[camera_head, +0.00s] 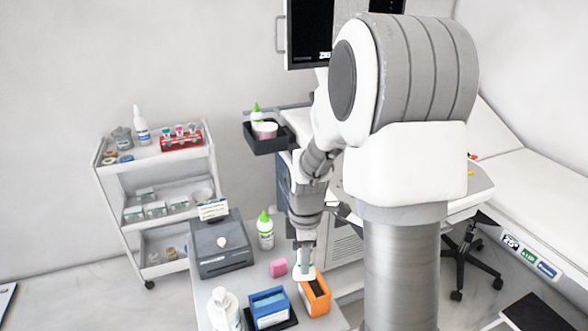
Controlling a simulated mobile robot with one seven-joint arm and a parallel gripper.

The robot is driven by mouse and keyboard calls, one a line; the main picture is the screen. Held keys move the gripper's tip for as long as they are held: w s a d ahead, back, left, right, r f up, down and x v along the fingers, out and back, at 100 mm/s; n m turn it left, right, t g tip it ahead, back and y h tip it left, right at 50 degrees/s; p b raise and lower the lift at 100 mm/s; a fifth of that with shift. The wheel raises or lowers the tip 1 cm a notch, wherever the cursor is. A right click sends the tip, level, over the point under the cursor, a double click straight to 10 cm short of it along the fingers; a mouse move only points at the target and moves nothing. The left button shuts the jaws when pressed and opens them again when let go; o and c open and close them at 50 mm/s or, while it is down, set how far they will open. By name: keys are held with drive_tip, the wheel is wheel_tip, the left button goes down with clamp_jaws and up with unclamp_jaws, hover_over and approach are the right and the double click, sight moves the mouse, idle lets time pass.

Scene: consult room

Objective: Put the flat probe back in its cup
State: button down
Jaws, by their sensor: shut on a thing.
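My gripper (305,266) points down over the front table, right at the back end of the open orange box (316,297). It is shut on a small pale thing (306,274), mostly hidden by the jaws. I cannot tell whether this is the flat probe. I cannot make out the flat probe or its cup for certain elsewhere; my arm hides part of the ultrasound machine (310,32) behind it.
A loaded trolley (152,155) stands left, a couch (540,185) right.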

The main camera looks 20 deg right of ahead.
drive_tip(key=w+a+r+m, duration=0.5)
drive_tip(key=a+m, duration=0.2)
drive_tip(key=m, duration=0.7)
drive_tip(key=shift+a+m, duration=0.3)
drive_tip(key=shift+a, duration=0.1)
